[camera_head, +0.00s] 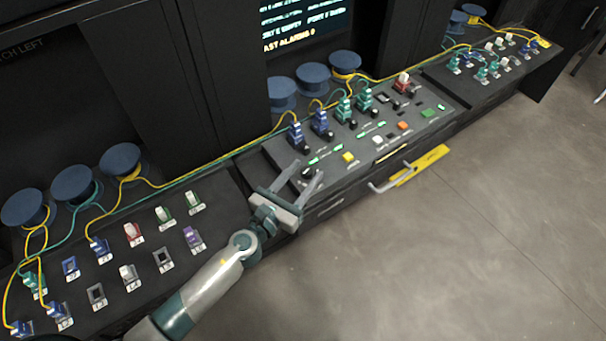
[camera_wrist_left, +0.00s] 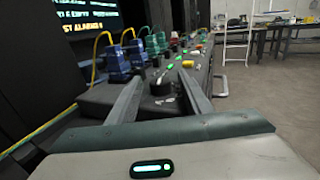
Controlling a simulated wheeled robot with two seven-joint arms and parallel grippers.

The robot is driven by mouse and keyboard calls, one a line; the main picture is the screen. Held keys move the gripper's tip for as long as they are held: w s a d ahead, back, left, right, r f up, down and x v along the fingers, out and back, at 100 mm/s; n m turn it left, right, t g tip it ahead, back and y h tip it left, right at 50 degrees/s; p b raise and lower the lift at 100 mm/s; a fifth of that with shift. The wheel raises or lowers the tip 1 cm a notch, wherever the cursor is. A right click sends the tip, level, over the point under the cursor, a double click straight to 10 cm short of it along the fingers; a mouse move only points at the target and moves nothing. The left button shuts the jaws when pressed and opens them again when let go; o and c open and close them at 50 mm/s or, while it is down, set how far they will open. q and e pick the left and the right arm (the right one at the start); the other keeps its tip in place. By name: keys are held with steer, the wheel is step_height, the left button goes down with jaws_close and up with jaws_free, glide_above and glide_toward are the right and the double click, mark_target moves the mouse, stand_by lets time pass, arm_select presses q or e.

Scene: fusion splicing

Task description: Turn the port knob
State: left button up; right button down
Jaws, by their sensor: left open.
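My left gripper (camera_head: 308,169) reaches over the left end of the middle console (camera_head: 275,150), its two fingers spread apart and empty. A black knob (camera_head: 307,173) stands on the console between or just beyond the fingertips. In the left wrist view this knob (camera_wrist_left: 161,88) shows between the two open fingers, with a light mark on it; I cannot tell whether either finger touches it. Other black knobs (camera_head: 352,124) stand farther right along the console, below the blue and teal connectors. No readable label shows which knob is the port knob. My right gripper is not in view.
Blue connectors (camera_head: 296,134) and teal connectors (camera_head: 344,110) with yellow and green cables stand behind the knobs. A yellow button (camera_head: 348,157) is right of the gripper. A handle (camera_head: 390,185) juts from the console front. The floor (camera_head: 430,250) in front is clear.

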arm_select(q)
steer(key=c, duration=1.1)
steer(key=shift+o, duration=0.2)
steer(key=shift+n+t+y, duration=0.3)
steer(key=shift+y, duration=0.1)
steer(key=shift+s+d+n+t+y+p, duration=0.15)
steer(key=shift+n+t+y+p, duration=0.15)
steer(key=shift+n+y, duration=0.3)
steer(key=shift+d+n+t+y, duration=0.15)
steer(key=shift+n+t+y, duration=0.3)
steer(key=shift+y, duration=0.55)
steer(key=n+y, duration=0.2)
steer(key=shift+d+t+y+b, duration=0.15)
steer(key=shift+t+y+b, duration=0.1)
steer(key=shift+y+b, duration=0.15)
steer(key=shift+n+y, duration=0.55)
steer(key=shift+y, duration=0.35)
steer(key=shift+y+b, duration=0.3)
